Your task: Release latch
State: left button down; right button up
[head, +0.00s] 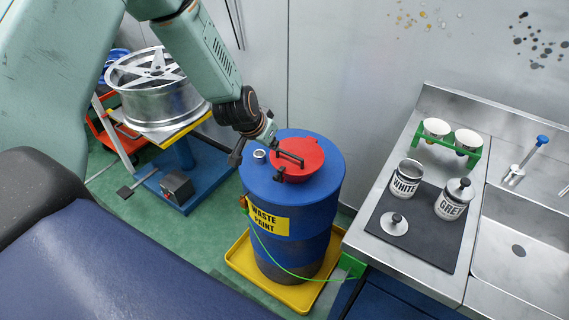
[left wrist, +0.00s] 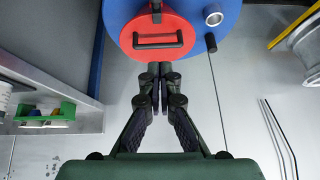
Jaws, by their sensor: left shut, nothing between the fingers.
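A blue drum (head: 325,205) labelled WASTE PAINT has a round red lid (head: 313,165) with a black bar handle (head: 290,157) on top. The lid lies flat on the drum and looks closed. It also shows in the left wrist view (left wrist: 175,15). A small dark part at the lid's edge (left wrist: 156,10) may be the latch; its state is unclear. My left gripper (head: 270,130) is above the drum's far side. In the wrist view its fingers (left wrist: 157,72) are together and empty, pointing at the lid. My right gripper is not in view.
The drum stands in a yellow tray (head: 240,262). A silver bung (head: 258,155) is beside the lid. A green wire (head: 265,250) runs from the drum to the steel bench (head: 400,140) at right, which holds WHITE and GREY cans. A wheel (head: 155,90) is on a stand at left.

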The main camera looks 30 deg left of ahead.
pick_arm(q)
jog(key=m+b, duration=0.1)
jog(key=b, duration=0.6)
send_over(280, 172)
notch_tip(280, 172, down, 7)
jog(key=shift+d+f, duration=0.1)
jog(key=shift+d, duration=0.05)
jog(key=b, duration=0.1)
jog(key=w+f+b, duration=0.1)
jog(key=shift+d+f+b, duration=0.2)
jog(key=shift+d+b, duration=0.05)
jog(key=shift+b, duration=0.05)
jog(key=shift+s+a+f+p, duration=0.25)
jog(key=shift+s+f+p, duration=0.1)
jog(key=shift+s+f, duration=0.15)
jog(key=shift+s+a+f+p, duration=0.2)
jog(key=shift+s+f+p, duration=0.15)
jog(key=shift+f, duration=0.2)
jog(key=shift+s+f, duration=0.2)
jog(key=shift+s, duration=0.35)
